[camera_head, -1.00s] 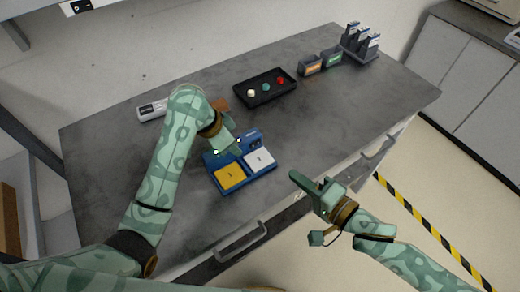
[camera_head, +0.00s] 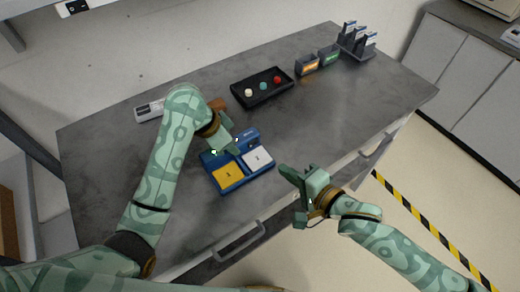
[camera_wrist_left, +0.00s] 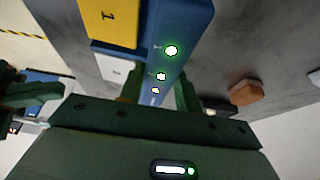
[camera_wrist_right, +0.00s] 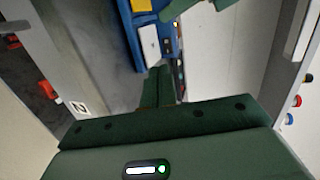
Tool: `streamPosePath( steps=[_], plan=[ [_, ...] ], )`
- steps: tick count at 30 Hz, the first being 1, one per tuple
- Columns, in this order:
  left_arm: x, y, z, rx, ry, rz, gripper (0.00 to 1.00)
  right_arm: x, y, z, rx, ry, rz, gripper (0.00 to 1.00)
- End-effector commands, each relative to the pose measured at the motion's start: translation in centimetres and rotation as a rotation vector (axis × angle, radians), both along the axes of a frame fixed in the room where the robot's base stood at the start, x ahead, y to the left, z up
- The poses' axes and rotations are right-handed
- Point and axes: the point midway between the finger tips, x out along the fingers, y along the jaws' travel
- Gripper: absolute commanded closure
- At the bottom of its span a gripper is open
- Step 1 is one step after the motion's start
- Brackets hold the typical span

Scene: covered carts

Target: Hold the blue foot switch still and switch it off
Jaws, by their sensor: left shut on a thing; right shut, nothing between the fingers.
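The blue foot switch (camera_head: 250,136) lies on the grey bench, with a yellow pedal (camera_head: 228,176) and a white pedal (camera_head: 257,159). My left gripper (camera_head: 226,147) is shut on the raised back part of the switch and partly hides it. In the left wrist view, lit lamps (camera_wrist_left: 171,50) show on the blue body (camera_wrist_left: 188,22). My right gripper (camera_head: 286,174) is shut and empty, apart from the switch, to the right of the white pedal near the bench's front edge. The right wrist view shows its closed fingers (camera_wrist_right: 159,84) below the white pedal (camera_wrist_right: 150,46).
A black tray (camera_head: 264,98) with several coloured knobs stands behind the switch. Orange-labelled and green-labelled boxes (camera_head: 307,67) and a rack (camera_head: 358,50) stand at the back right. A drawer handle (camera_head: 240,243) juts from the bench front. Bare bench lies right of the switch.

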Motion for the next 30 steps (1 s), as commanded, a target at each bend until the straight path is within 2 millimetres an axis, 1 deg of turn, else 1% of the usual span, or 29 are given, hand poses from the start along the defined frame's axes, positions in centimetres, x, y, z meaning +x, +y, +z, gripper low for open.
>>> streamPosePath(
  steps=[3, 9, 15, 21, 30],
  plan=[
    [0.0, 0.0, 0.1, -0.001, -0.002, 0.000, 1.00, 1.8, 1.9, -0.7, 0.001, -0.002, 0.000, 1.00],
    [0.0, 0.0, 0.1, -0.001, -0.002, 0.000, 1.00, 4.6, 4.7, -1.9, 0.000, -0.002, 0.002, 1.00],
    [0.0, 0.0, 0.1, -0.001, -0.002, 0.000, 1.00, 6.5, 6.6, -1.9, -0.001, -0.002, 0.001, 1.00],
    [0.0, 0.0, 0.1, -0.001, -0.002, 0.000, 1.00, 7.1, 7.3, -1.9, 0.001, 0.000, 0.001, 1.00],
    [0.0, 0.0, 0.1, -0.001, -0.002, 0.000, 1.00, 7.1, 7.3, -1.9, 0.001, 0.000, 0.000, 1.00]
  ],
)
